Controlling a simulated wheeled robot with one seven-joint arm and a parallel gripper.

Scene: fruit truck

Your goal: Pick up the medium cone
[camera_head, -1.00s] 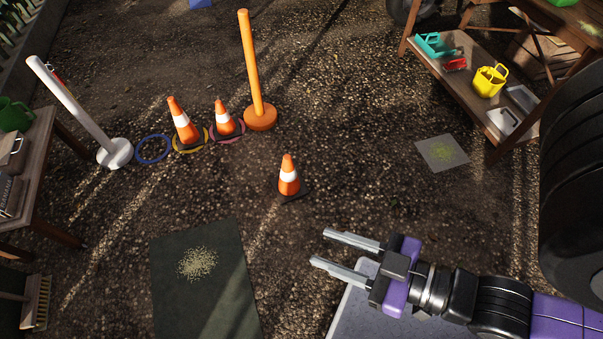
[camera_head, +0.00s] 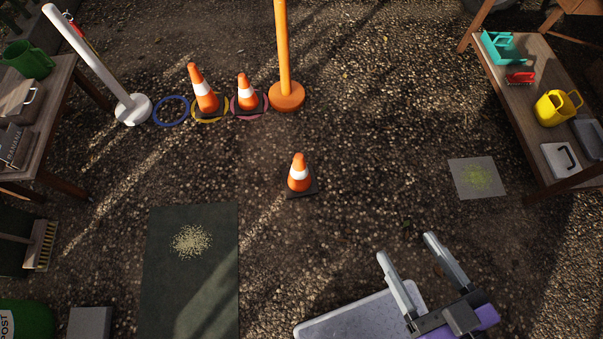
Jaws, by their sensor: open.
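Three orange and white cones stand upright on the ground. One cone (camera_head: 299,175) stands alone on its dark base near the middle. A taller-looking cone (camera_head: 205,90) stands in the yellow ring (camera_head: 197,117), and another cone (camera_head: 247,93) stands in the pink ring (camera_head: 263,111). I cannot tell for certain which is the medium one; the lone cone is nearest to me. My gripper (camera_head: 406,248) is open and empty, to the lower right of the lone cone and apart from it.
An empty blue ring (camera_head: 171,111) lies between a white post (camera_head: 85,55) and the yellow ring. An orange post (camera_head: 284,55) stands behind the pink ring. A dark mat (camera_head: 190,285) lies lower left. A wooden shelf (camera_head: 520,95) is at right. Ground around the lone cone is clear.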

